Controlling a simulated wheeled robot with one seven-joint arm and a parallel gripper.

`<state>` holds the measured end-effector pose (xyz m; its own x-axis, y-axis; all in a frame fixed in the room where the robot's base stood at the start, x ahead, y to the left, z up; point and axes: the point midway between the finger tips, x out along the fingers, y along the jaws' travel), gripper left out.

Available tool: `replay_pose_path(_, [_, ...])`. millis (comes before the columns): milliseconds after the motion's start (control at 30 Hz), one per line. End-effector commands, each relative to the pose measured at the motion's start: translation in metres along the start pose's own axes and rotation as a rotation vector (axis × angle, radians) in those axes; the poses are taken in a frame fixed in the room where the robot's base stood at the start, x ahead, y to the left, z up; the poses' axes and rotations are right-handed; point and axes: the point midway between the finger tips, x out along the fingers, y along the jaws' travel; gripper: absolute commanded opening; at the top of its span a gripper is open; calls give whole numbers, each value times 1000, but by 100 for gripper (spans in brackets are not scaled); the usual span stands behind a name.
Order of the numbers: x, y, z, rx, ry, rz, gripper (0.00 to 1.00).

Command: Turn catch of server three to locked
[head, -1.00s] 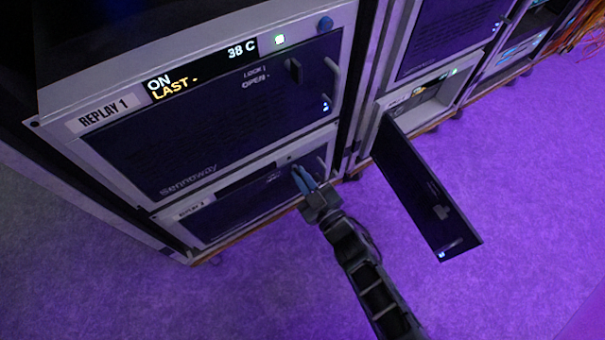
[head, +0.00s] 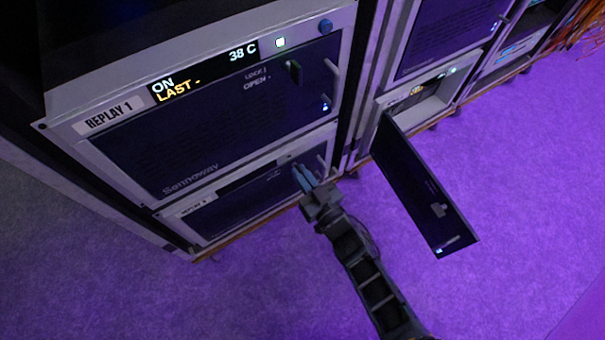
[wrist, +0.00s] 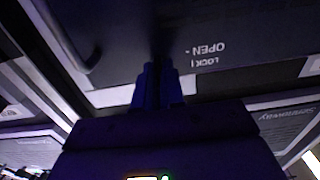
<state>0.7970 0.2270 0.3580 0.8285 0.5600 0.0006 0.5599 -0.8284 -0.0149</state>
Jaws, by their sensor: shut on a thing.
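The lower server (head: 235,208) in the left rack has a dark front door, and its name label is too small to read surely. My gripper (head: 304,178) is at the right part of that door, its blue fingers shut on the catch. In the wrist view my gripper (wrist: 158,75) points at the dark door (wrist: 240,25), with the printed words OPEN and LOCK (wrist: 207,55) upside down to the right of the fingers. The catch is a dark shape mostly hidden by the fingers, and its exact angle cannot be told.
The server REPLAY 1 (head: 235,120) sits above, with its own catch (head: 293,71) and handle. To the right, an open door (head: 425,190) of another rack juts out over the purple floor (head: 530,200). Orange cables (head: 575,35) hang at the far right.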

Motion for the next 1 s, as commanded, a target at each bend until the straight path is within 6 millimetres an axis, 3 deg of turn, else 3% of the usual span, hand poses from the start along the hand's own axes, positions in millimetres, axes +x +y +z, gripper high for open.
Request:
replay_pose_path(200, [-1,0,1,3,-3,1,0])
replay_pose_path(233, [-1,0,1,3,-3,1,12])
replay_pose_path(467, [0,0,1,1,-2,1,34])
replay_pose_path(767, [-3,0,0,1,-1,1,34])
replay_pose_path(1000, [-37,0,-2,2,-3,3,34])
